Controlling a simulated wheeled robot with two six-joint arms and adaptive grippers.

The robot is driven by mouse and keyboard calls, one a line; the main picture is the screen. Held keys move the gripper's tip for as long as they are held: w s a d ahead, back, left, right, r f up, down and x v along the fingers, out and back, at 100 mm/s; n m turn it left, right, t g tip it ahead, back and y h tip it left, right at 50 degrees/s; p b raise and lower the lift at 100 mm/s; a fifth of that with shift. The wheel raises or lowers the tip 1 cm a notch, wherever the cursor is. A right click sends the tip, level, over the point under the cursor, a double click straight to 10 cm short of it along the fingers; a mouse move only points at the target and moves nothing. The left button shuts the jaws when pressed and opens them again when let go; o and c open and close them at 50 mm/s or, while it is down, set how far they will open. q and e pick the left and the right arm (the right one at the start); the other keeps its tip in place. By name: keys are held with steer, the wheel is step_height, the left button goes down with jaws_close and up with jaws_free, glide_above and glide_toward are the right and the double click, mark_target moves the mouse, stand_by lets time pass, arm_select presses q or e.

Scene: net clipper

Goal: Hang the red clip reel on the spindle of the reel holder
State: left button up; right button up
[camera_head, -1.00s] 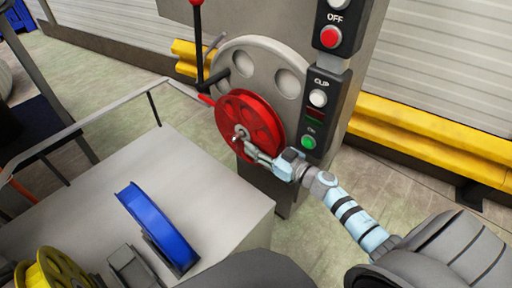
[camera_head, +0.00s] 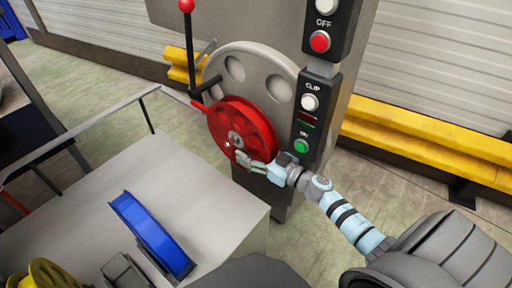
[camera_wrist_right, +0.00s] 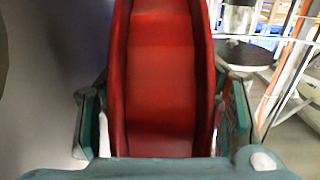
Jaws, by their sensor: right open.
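The red clip reel (camera_head: 257,118) is upright in front of the large grey disc of the reel holder (camera_head: 281,90). A grey hub or spindle end (camera_head: 236,138) shows at its middle; how far the reel sits on the spindle cannot be told. My right gripper (camera_head: 235,152) is at the reel's lower front. In the right wrist view the reel's red groove and side walls (camera_wrist_right: 160,80) stand between the two fingers, with narrow gaps at the sides. The fingers are open. My left gripper is out of view.
A control post with buttons (camera_head: 310,102) stands close right of the reel. A lever with a red knob (camera_head: 186,6) is at upper left. A blue reel (camera_head: 150,231) and a yellow reel (camera_head: 48,274) are on the grey bench (camera_head: 190,182). A yellow barrier (camera_head: 425,135) runs behind.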

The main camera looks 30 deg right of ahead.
steer(key=v, duration=1.2)
